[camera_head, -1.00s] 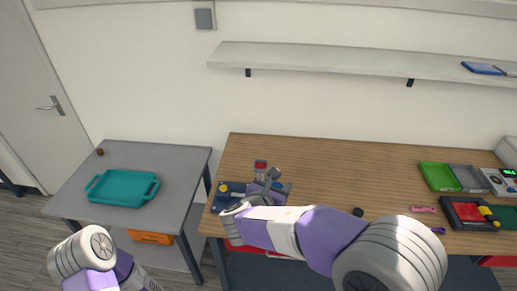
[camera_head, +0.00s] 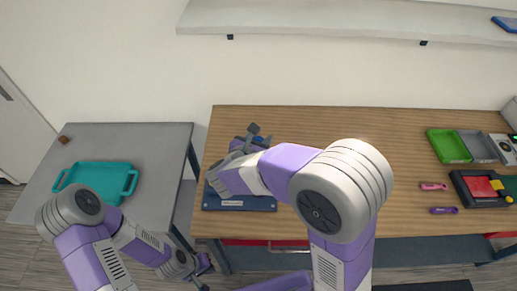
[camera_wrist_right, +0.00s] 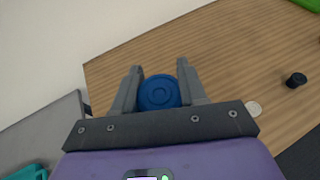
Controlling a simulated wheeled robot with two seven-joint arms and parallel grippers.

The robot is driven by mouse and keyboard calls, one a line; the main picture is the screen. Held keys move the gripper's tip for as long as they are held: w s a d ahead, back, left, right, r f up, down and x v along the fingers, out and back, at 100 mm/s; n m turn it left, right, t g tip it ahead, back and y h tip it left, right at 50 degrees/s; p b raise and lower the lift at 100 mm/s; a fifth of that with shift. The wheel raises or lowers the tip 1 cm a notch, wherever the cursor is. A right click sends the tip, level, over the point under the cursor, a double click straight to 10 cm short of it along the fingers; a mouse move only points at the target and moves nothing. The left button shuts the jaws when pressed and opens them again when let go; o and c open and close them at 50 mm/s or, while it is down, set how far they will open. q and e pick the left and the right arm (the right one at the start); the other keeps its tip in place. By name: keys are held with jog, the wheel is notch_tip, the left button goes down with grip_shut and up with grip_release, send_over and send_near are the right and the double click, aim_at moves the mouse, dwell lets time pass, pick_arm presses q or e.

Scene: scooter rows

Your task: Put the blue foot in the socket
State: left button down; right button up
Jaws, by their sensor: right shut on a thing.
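The blue foot (camera_wrist_right: 160,92) is a round blue piece between the two fingers of my right gripper (camera_wrist_right: 160,88) in the right wrist view. The gripper is shut on it. In the head view my right gripper (camera_head: 253,134) is over the back of a dark blue board (camera_head: 220,203) at the table's left end; a bit of blue (camera_head: 262,140) shows beside the fingers. I cannot make out the socket; my arm covers much of the board. My left gripper (camera_head: 203,268) is low, in front of the gap between the tables, its fingers unclear.
A teal tray (camera_head: 131,186) is on the grey side table (camera_head: 150,140). A black piece (camera_wrist_right: 296,80) and a pale disc (camera_wrist_right: 254,108) lie on the wooden table. Pink (camera_head: 433,186) and purple (camera_head: 444,210) tools and a green bin (camera_head: 447,147) are at right. The table's middle back is clear.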

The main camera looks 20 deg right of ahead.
jog(key=shift+w+f+b, duration=0.1)
jog(key=shift+f+b, duration=0.3)
jog(key=shift+f, duration=1.75)
jog(key=shift+f, duration=0.2)
jog(key=o, duration=1)
jog(key=shift+o, duration=0.2)
jog(key=shift+r, duration=0.1)
jog(key=shift+r, duration=0.1)
jog(key=shift+a+r, duration=0.15)
jog(key=p+v, duration=0.1)
jog(key=v, duration=1)
jog(key=shift+s+r, duration=0.15)
jog(key=shift+s, duration=0.25)
